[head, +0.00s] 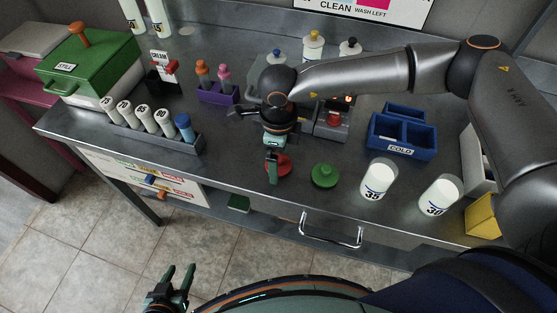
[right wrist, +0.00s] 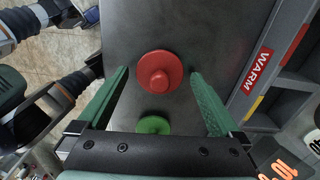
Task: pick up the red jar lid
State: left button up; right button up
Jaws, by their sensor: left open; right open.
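The red jar lid (head: 284,165) lies knob up on the grey metal counter (head: 228,182), near its front edge. My right gripper (head: 272,174) is open, pointing down over the lid and partly hiding it in the head view. In the right wrist view the red lid (right wrist: 160,72) appears between the two green fingers of the right gripper (right wrist: 159,74), with gaps on both sides. I cannot tell the exact height of the fingertips above the counter. My left gripper (head: 178,280) is open and empty, low in front of the counter over the floor.
A green lid (head: 324,176) lies right of the red one. Two white jars, marked 35 (head: 378,180) and 30 (head: 438,196), stand further right. A blue COLD box (head: 402,132) and a grey warmer (head: 333,124) are behind. A drawer handle (head: 331,232) juts from the front.

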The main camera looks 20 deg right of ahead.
jog(key=shift+c, duration=0.4)
jog(key=c, duration=1.2)
jog(key=shift+o, duration=0.2)
